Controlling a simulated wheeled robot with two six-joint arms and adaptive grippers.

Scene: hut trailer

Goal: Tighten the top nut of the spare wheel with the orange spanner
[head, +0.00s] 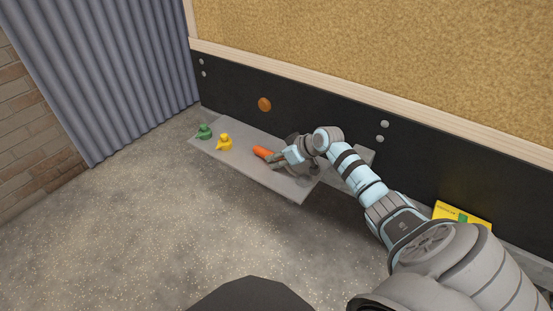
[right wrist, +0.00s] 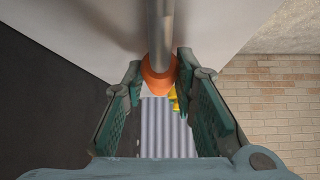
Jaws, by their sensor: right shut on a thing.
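The orange spanner (head: 262,152) lies at or just above the grey shelf (head: 235,160); its orange handle points left toward the two small figures. My right gripper (head: 284,160) is at the spanner, shut on it. In the right wrist view the spanner's grey shaft (right wrist: 160,35) and orange handle (right wrist: 159,78) show between my fingertips (right wrist: 158,78). The spanner's far end is hidden by my gripper in the head view. I cannot tell whether the spanner touches the shelf. The spare wheel and its top nut show in neither view. My left gripper is not in view.
A green duck (head: 204,132) and a yellow duck (head: 224,143) stand on the shelf's left part. A black panel with a round orange reflector (head: 264,104) rises behind. A yellow box (head: 462,215) sits at the right. The floor (head: 140,230) in front is clear.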

